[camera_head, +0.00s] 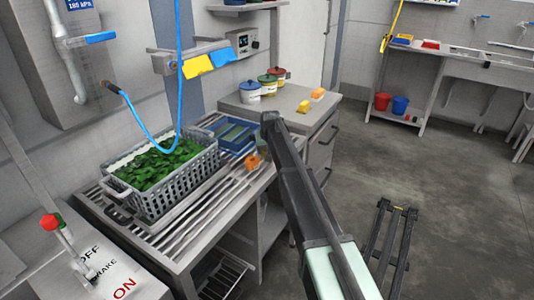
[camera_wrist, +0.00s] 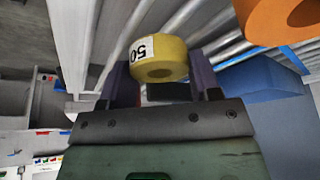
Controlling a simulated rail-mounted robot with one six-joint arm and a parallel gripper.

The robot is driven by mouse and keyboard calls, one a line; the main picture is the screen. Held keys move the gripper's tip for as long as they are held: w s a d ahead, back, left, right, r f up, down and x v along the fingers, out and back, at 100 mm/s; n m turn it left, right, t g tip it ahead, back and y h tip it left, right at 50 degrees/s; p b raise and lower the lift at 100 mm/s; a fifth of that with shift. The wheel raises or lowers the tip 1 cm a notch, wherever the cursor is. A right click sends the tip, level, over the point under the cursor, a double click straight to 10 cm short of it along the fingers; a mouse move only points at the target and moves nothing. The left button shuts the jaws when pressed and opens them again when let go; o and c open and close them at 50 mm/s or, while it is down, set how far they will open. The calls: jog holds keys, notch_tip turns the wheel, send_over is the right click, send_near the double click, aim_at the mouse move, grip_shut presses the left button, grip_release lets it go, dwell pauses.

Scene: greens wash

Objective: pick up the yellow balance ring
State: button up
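The yellow ring (camera_wrist: 158,60) is in the wrist view, with a white label reading 50 and a hole in the face turned towards my palm. It sits between the two dark purple fingers of my gripper (camera_wrist: 160,75). The fingers are apart with the ring filling most of the gap; I cannot tell whether they press on it. In the head view, my gripper (camera_head: 268,122) is over the slatted rack's right end, and I cannot make out the yellow ring there. An orange ring (camera_wrist: 285,18) is beside it, at the upper right; an orange piece also shows in the head view (camera_head: 253,161).
The slatted rack (camera_head: 188,222) carries a grey basket (camera_head: 188,182) of greens and a blue tray (camera_head: 232,136). A blue hose (camera_head: 142,128) hangs over the basket. Lidded tubs (camera_head: 250,90) and yellow-orange blocks (camera_head: 304,107) stand on the cabinet behind.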

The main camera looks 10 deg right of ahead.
jog(key=shift+c, duration=0.8)
jog(key=shift+r, duration=0.1)
notch_tip(320, 180, up, 20)
jog(key=p, duration=2)
